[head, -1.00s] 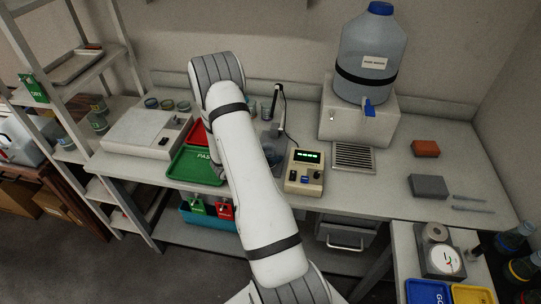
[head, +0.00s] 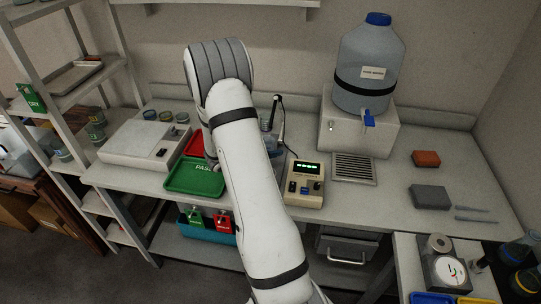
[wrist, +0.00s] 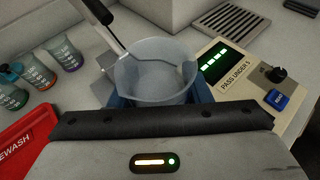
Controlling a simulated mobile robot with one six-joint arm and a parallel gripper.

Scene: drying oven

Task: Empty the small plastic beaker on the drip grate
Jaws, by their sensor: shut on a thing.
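The small clear plastic beaker (wrist: 155,78) is upright between the blue fingertips of my gripper (wrist: 160,97) in the wrist view. The gripper is shut on it. The slotted drip grate (head: 353,167) lies on the bench in front of the water dispenser, to the right of the beaker. It also shows at the top of the wrist view (wrist: 238,22). Whether liquid is in the beaker is unclear.
A probe (wrist: 112,38) slants down to the beaker's rim; I cannot tell whether its tip is inside. The beige meter (head: 304,183) stands between beaker and grate. A green tray (head: 194,178) and red tray (wrist: 22,138) lie left. The dispenser bottle (head: 374,70) stands behind the grate.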

